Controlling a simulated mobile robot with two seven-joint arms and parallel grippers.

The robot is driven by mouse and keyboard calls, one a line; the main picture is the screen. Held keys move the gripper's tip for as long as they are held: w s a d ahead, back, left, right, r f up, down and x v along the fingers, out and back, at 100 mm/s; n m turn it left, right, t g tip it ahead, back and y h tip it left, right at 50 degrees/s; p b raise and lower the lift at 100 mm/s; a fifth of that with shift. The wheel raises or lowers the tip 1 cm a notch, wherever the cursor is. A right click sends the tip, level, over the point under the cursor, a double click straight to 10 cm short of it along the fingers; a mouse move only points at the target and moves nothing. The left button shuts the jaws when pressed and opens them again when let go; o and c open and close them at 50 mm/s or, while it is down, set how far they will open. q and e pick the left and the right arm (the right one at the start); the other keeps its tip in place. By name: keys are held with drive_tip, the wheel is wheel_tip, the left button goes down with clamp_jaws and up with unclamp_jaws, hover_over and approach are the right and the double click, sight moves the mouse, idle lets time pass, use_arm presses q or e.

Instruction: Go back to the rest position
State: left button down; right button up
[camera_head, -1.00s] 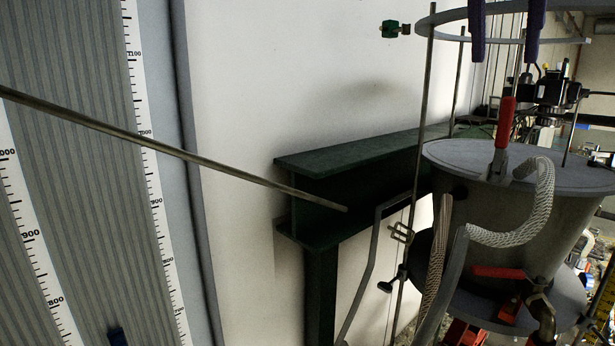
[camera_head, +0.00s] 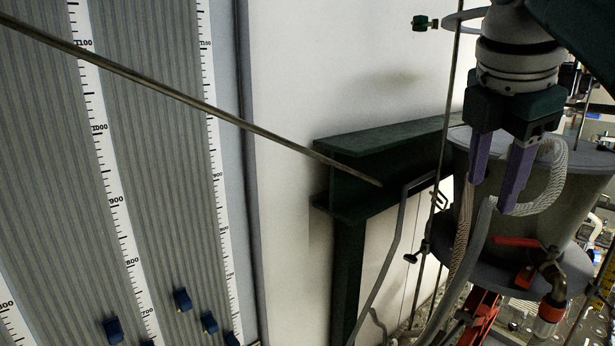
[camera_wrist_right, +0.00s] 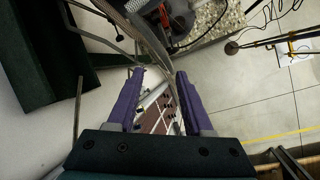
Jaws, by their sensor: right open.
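My right gripper (camera_head: 492,180) hangs down at the upper right in the head view, in front of the grey metal tank (camera_head: 560,200). Its two purple fingers are apart with nothing between them. In the right wrist view the same gripper (camera_wrist_right: 160,85) shows open and empty, with hoses and the floor area beyond it. The head view does not show whether the fingers touch the tank or its braided hose (camera_head: 545,195). My left gripper is not in view.
A dark green beam (camera_head: 380,140) juts from the white wall left of the tank. A thin metal rod (camera_head: 200,100) crosses in front of the ribbed panel with scales (camera_head: 165,200). Blue knobs (camera_head: 183,299) sit low on the panel. A red-handled valve (camera_head: 515,241) is on the tank.

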drive_tip(key=s+f+m+y, duration=0.1)
drive_tip(key=s+f+m, duration=0.7)
drive_tip(key=s+f, duration=0.5)
drive_tip(key=s+a+f+m+y, duration=0.1)
drive_tip(key=s+a+f+m, duration=0.1)
drive_tip(key=s+m, duration=0.8)
drive_tip(key=s+f, duration=0.1)
drive_tip(key=s, duration=0.5)
drive_tip(key=shift+s+a+f+y, duration=0.15)
drive_tip(key=shift+s+a+y, duration=0.2)
drive_tip(key=shift+s+y, duration=0.05)
